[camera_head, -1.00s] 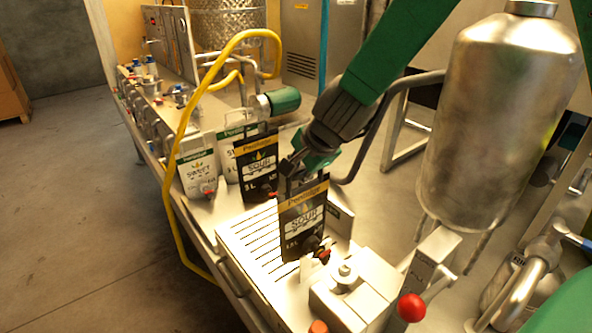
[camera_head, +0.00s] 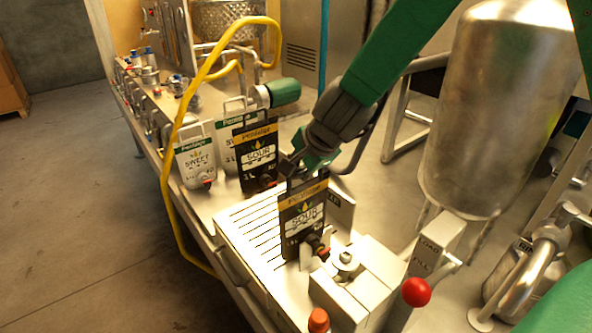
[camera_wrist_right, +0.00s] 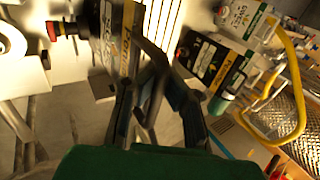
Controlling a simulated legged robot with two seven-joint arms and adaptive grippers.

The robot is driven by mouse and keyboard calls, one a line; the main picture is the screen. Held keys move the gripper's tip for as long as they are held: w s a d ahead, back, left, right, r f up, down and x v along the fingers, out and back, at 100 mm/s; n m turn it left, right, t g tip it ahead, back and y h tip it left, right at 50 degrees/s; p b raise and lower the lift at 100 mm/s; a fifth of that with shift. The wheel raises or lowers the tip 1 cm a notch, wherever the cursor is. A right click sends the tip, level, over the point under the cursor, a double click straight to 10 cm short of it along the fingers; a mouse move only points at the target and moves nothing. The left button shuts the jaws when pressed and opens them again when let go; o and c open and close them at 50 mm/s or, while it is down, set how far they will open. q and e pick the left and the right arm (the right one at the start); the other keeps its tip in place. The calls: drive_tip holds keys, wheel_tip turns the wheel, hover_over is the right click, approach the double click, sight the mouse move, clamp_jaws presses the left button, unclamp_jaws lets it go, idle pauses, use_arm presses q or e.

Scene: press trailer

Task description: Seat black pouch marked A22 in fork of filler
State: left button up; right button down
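A black Pentidge "Sour" pouch (camera_head: 302,212) hangs upright over the near end of the slatted tray, its spout and red cap at the lower right. I cannot read an A22 mark on it. My right gripper (camera_head: 297,170) is shut on its top edge. The filler (camera_head: 345,262) stands right beside the spout. A pale upright bracket, perhaps the fork, is close to the spout; I cannot tell whether the spout sits in it. My left gripper is not in view.
Another black "Sour" pouch (camera_head: 256,155) and white pouches (camera_head: 196,163) stand behind the slatted tray (camera_head: 250,232). A yellow hose (camera_head: 168,190) loops along the left edge. A red ball handle (camera_head: 415,292) and a steel tank (camera_head: 490,110) are on the right.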

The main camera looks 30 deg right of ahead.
drive_tip(key=shift+f+b, duration=0.45)
drive_tip(key=shift+f, duration=0.15)
drive_tip(key=shift+r, duration=0.1)
idle(0.3)
drive_tip(key=c, duration=1.6)
unclamp_jaws()
drive_tip(key=shift+c, duration=0.2)
drive_tip(key=v, duration=1.2)
drive_tip(key=shift+d, duration=0.1)
